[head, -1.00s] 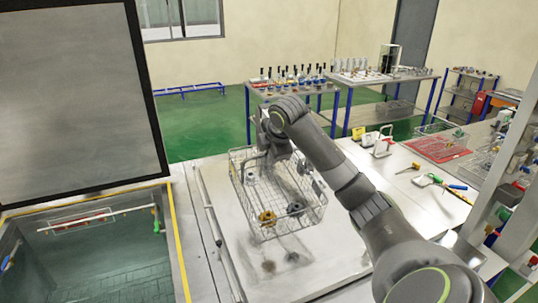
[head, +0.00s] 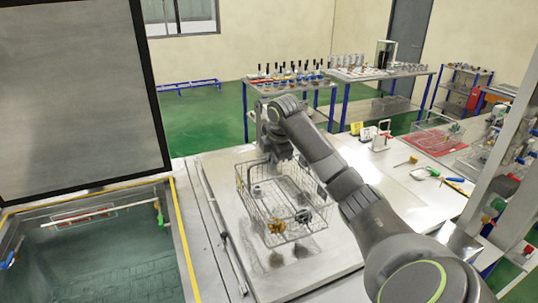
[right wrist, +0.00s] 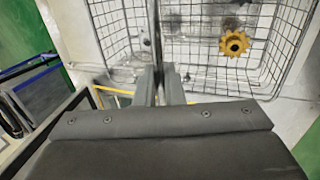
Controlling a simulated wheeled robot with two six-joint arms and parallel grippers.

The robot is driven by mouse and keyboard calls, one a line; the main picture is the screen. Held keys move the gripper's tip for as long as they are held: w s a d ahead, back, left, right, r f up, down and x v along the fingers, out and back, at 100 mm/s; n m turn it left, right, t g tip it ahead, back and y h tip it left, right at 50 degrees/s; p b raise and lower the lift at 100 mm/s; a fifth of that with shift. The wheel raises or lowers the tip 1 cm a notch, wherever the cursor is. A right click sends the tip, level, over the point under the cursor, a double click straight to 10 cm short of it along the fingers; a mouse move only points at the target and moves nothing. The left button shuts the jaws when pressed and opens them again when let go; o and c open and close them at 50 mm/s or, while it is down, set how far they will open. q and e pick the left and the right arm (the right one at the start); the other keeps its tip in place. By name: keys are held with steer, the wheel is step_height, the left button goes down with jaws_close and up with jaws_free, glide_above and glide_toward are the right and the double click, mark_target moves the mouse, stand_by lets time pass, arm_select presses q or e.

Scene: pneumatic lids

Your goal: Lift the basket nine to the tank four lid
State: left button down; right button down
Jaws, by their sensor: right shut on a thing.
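The wire basket (head: 283,214) hangs from my right gripper (head: 279,158) over the closed metal tank lid (head: 225,170); I cannot tell how high it is. A yellow gear and several grey parts lie in it. In the right wrist view, the gripper (right wrist: 159,75) is shut on the basket's middle bar, and the yellow gear (right wrist: 234,43) sits inside the wire mesh (right wrist: 190,20). I cannot read any tank or basket number. My left gripper is not in view.
An open tank (head: 90,255) with liquid lies at the left, its raised dark lid (head: 75,100) standing behind it. A bench (head: 400,185) with tools and a red tray (head: 437,139) is at the right. Tables with bottles (head: 290,85) stand at the back.

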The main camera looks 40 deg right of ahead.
steer(key=shift+f, duration=0.2)
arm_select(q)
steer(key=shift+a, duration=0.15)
arm_select(e)
steer(key=f, duration=0.5)
steer(key=shift+s+d+f, duration=0.1)
steer(key=shift+d+f, duration=0.1)
stand_by(0.4)
arm_select(q)
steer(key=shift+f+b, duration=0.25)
steer(key=shift+b, duration=0.05)
arm_select(e)
steer(key=shift+f, duration=0.8)
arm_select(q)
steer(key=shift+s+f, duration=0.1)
arm_select(e)
steer(key=shift+s+f, duration=0.15)
steer(key=shift+f, duration=0.15)
